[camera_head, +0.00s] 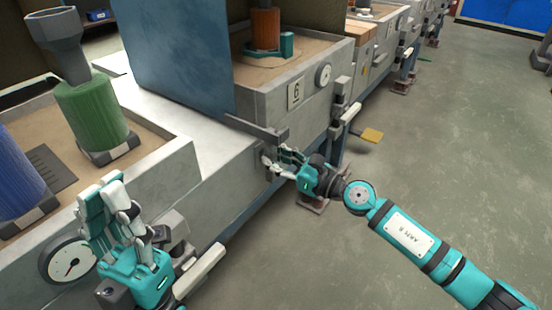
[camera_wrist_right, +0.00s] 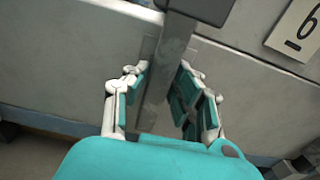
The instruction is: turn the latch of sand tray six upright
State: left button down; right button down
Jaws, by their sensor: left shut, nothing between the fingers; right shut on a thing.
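Sand tray six (camera_head: 262,100) is a grey box with a number 6 plate (camera_head: 295,93) on its front; the plate also shows in the right wrist view (camera_wrist_right: 297,30). A grey latch bar (camera_wrist_right: 163,88) stands slightly tilted between the fingers of my right gripper (camera_wrist_right: 160,95), with a dark block above it. In the head view my right gripper (camera_head: 277,161) is shut at the tray's lower front corner, just below a dark bar (camera_head: 256,128); its fingers hide part of the latch. My left gripper (camera_head: 103,192) is shut and empty, fingers up, in front of the nearer tray.
The nearer tray holds a green cylinder (camera_head: 90,115) and a blue cylinder (camera_head: 18,178); a dial gauge (camera_head: 68,259) sits on its front. The floor at right is open.

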jog(key=shift+a, duration=0.1)
jog(key=c, duration=1.5)
grip_release()
jog(key=shift+c, duration=0.2)
jog(key=o, duration=0.4)
jog(key=shift+a, duration=0.15)
jog(key=v, duration=1.2)
jog(key=shift+w, duration=0.1)
